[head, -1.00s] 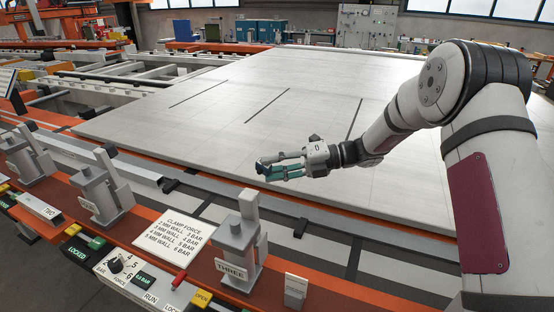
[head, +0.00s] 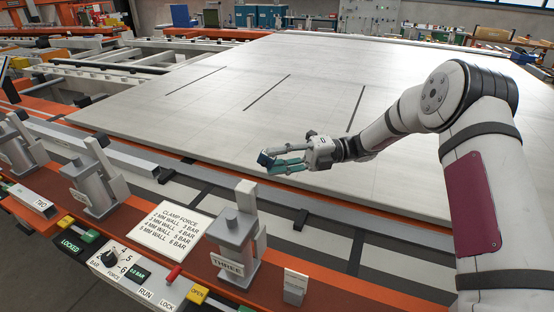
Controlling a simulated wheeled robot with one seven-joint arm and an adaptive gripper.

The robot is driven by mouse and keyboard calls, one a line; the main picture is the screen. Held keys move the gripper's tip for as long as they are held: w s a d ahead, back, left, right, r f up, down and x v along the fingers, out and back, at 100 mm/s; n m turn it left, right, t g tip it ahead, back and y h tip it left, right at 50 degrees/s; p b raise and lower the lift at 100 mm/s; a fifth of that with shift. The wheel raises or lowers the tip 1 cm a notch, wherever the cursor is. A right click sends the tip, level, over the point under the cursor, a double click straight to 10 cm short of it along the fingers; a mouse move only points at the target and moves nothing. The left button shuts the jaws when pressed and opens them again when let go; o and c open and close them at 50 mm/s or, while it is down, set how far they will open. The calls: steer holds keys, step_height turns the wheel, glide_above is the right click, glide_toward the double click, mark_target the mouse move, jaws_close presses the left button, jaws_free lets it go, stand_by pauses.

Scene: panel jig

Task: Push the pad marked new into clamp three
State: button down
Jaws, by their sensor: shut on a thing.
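Clamp three (head: 238,232) is a grey upright clamp with a plate reading THREE, on the orange rail in the lower middle of the head view. My gripper (head: 274,164), with teal fingers, is shut on a small dark blue block (head: 264,158), seemingly a pad. It holds the block above the near part of the large pale panel (head: 300,110), beyond clamp three and slightly right of it. No marking is readable on the block. The inside of the clamp's jaw cannot be made out.
Clamp two (head: 97,185) and another clamp stand along the rail to the left.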

steer(key=shift+s+f+n+g+y, duration=0.1)
steer(key=shift+s+n+g+y, duration=0.4)
steer(key=shift+s, duration=0.35)
steer(key=shift+s+a+f+p, duration=0.1)
steer(key=shift+s+a+p, duration=0.15)
steer(key=shift+s+p, duration=0.3)
steer(key=shift+s+a+f+p, duration=0.15)
steer(key=shift+s+a+p, duration=0.2)
steer(key=shift+s, duration=0.35)
steer(key=shift+s+a+f+p, duration=0.1)
steer(key=shift+s+a+p, duration=0.05)
steer(key=shift+s+p, duration=0.45)
steer(key=shift+n+b, duration=0.4)
steer(key=shift+b, duration=0.35)
steer(key=shift+s+a+f+p, duration=0.1)
steer(key=shift+s+a+p, duration=0.1)
steer(key=shift+s+p, duration=0.25)
steer(key=shift+s+a+p, duration=0.15)
steer(key=shift+s+p, duration=0.1)
steer(key=shift+s, duration=0.4)
steer(key=c, duration=1.1)
jaws_free()
